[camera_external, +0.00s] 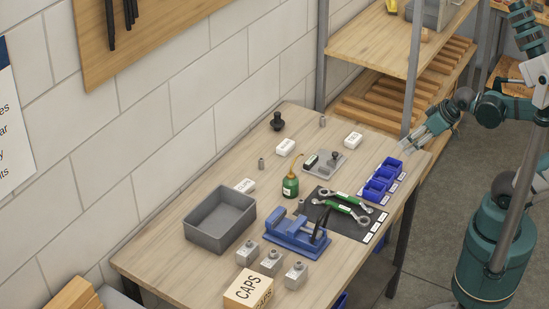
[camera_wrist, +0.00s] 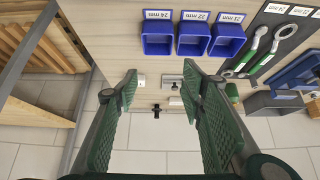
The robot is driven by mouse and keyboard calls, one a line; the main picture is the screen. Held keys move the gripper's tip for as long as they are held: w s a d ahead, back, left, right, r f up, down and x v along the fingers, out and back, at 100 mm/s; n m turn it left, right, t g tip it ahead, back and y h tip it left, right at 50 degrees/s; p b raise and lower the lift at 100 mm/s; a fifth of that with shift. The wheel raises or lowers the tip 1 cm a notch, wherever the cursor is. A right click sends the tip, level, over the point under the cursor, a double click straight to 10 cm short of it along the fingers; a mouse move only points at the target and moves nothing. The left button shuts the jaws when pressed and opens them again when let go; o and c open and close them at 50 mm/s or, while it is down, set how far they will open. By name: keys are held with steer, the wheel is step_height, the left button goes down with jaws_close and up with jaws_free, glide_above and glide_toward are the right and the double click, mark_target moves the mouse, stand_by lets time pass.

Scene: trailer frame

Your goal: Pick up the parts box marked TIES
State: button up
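I cannot read TIES on anything in either view. Three small white boxes lie on the workbench in the external view: one at the middle back (camera_external: 285,147), one at the back right (camera_external: 352,140), and one (camera_external: 244,186) beside the grey bin. Their dark lettering is too small to read. A larger tan box (camera_external: 246,289) at the front reads CAPS. My gripper (camera_external: 410,147) is near the bench's right edge, beside the blue bins. In the wrist view my gripper (camera_wrist: 160,74) is open, with nothing between its fingers.
Blue bins (camera_wrist: 193,39) with size labels stand on the bench (camera_external: 200,262). Green-handled wrenches (camera_external: 345,206) lie on a dark mat. A blue vise (camera_external: 297,234), a grey bin (camera_external: 220,238) and a green bottle (camera_external: 290,186) also stand there. A wooden shelf unit (camera_external: 365,48) rises behind.

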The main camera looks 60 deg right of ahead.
steer(key=shift+o, duration=0.8)
steer(key=w+d+r+m+g+h+p, duration=0.1)
steer(key=w+r+m+g+p, duration=0.1)
steer(key=w+m+p, duration=0.35)
steer(key=w+d+r+m+g+h+p, duration=0.1)
steer(key=w+d+r+m+p, duration=0.15)
steer(key=w, duration=0.65)
steer(key=shift+w+d+f+m+g+h+p, duration=0.4)
steer(key=shift+w+f+m+g+p, duration=0.35)
steer(key=shift+w+f+m+p, duration=1.25)
steer(key=shift+w+d+f+m+g+h+p, duration=0.25)
steer(key=shift+w+f+m+g+h+p, duration=0.35)
steer(key=shift+w+f+m+p, duration=1.35)
steer(key=shift+w+d+f+m+g+h+p, duration=0.35)
steer(key=shift+w+f+m+g+p, duration=0.9)
steer(key=shift+w, duration=1.4)
steer(key=shift+f+t, duration=0.35)
steer(key=shift+t, duration=0.05)
steer(key=shift+f+b, duration=0.1)
steer(key=shift+b, duration=0.2)
